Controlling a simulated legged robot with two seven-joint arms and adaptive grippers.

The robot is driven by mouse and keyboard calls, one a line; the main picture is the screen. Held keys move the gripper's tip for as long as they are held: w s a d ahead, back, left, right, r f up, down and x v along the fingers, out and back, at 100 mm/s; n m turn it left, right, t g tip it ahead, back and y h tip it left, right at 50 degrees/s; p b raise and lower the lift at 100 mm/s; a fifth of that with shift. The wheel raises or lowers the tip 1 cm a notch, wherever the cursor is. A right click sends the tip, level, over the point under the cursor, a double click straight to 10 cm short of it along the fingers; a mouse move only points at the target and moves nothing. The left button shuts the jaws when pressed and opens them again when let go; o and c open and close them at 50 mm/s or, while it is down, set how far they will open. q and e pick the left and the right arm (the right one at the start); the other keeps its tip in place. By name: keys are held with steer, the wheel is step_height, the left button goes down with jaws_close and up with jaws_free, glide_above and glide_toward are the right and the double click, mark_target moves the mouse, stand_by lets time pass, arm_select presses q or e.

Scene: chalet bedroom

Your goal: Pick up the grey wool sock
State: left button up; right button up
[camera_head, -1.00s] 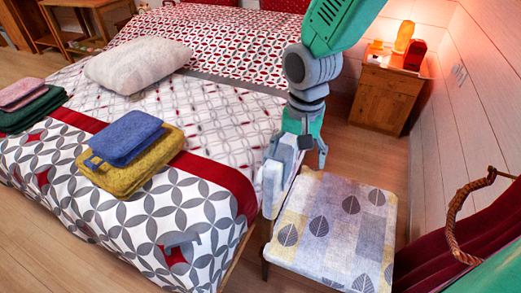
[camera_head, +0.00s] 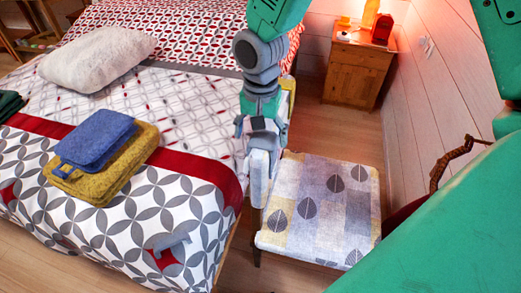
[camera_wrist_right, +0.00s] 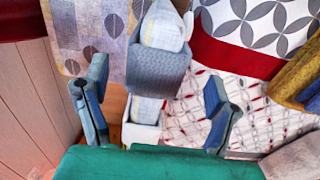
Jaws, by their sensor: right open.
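A grey knitted piece that looks like the grey wool sock (camera_wrist_right: 158,72) lies over a pale, upholstered edge (camera_wrist_right: 164,26), seemingly the chair's backrest, between chair seat and bed. My right gripper (camera_head: 262,128) is open and points down over this edge. In the right wrist view the open fingers (camera_wrist_right: 153,105) stand on either side of the sock, with no clear contact. In the head view the gripper hides much of the sock. A pale part (camera_head: 258,178) shows below the fingers there. My left gripper is not in view.
The chair seat (camera_head: 325,205) with leaf print is bare. The bed (camera_head: 200,110) on the left carries a blue towel (camera_head: 95,138) on a yellow towel (camera_head: 110,182) and a white pillow (camera_head: 97,55). A nightstand (camera_head: 355,75) stands behind; the wall is right.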

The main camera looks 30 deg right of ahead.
steer(key=f, duration=0.4)
steer(key=shift+w+d+f+b, duration=0.1)
steer(key=shift+w+d+b, duration=0.05)
steer(key=shift+d+b, duration=0.15)
steer(key=shift+d+f, duration=0.2)
steer(key=shift+f, duration=0.1)
steer(key=shift+d, duration=0.25)
steer(key=shift+a, duration=0.4)
steer(key=c, duration=1.3)
steer(key=shift+o, duration=0.2)
steer(key=shift+a+r, duration=0.1)
steer(key=shift+a, duration=0.05)
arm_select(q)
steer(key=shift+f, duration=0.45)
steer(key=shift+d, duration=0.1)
